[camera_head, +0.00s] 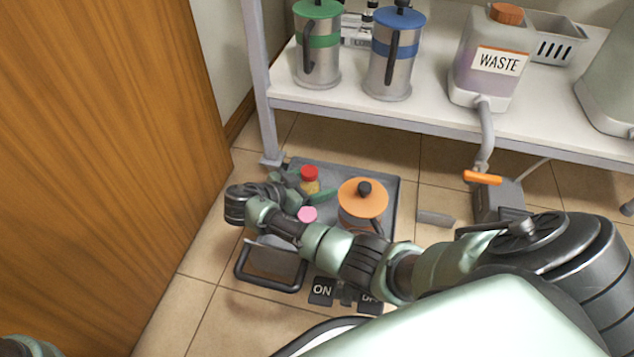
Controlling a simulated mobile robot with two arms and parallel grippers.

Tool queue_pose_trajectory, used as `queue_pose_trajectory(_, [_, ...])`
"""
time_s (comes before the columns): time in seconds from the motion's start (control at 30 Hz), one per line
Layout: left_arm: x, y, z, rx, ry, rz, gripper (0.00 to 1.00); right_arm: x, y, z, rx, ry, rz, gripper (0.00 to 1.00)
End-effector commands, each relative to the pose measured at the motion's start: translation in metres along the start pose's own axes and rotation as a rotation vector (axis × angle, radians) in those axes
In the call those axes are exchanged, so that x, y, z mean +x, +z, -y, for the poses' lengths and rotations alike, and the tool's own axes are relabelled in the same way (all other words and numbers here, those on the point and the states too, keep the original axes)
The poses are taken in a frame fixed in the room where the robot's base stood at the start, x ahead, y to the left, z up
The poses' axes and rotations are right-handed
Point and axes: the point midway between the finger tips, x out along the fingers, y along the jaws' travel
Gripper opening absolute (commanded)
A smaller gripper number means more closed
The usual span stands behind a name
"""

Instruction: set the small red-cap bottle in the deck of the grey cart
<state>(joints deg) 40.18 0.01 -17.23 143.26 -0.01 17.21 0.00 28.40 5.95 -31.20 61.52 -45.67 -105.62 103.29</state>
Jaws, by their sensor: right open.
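The small red-cap bottle (310,184), with a yellowish body, is upright over the back left of the grey cart's deck (383,178). Its base is hidden, so I cannot tell for sure that it rests on the deck. My right gripper (308,188) reaches in from the right, bends round at the left of the cart and is open, with its greenish fingers on either side of the bottle. I cannot tell whether they touch it. My right arm hides the front part of the deck. My left gripper is not in view.
On the deck are an orange-lidded pot (362,199) and a pink-capped item (307,214). The cart's dark handle (268,285) is at front left. Behind stands a white shelf (425,112) with canisters and a WASTE jug (488,70). A wooden door (100,150) fills the left.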

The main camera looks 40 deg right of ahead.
Motion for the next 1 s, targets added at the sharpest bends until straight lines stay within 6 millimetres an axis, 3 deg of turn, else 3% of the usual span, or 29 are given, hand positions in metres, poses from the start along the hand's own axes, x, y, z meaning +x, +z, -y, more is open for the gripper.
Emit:
queue_pose_trajectory(0.17, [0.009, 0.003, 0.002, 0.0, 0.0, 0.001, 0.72, -0.011, -0.005, 0.0, -0.001, -0.001, 0.002, 0.72])
queue_pose_trajectory(0.5, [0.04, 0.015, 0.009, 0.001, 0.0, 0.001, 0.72, -0.083, -0.007, 0.0, -0.001, -0.001, 0.003, 0.72])
queue_pose_trajectory(0.7, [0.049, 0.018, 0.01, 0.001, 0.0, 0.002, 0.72, -0.112, -0.005, 0.0, -0.001, -0.001, 0.001, 0.72])
queue_pose_trajectory(1.0, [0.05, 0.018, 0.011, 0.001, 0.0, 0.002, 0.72, -0.122, -0.003, 0.0, 0.0, 0.0, 0.0, 0.72])
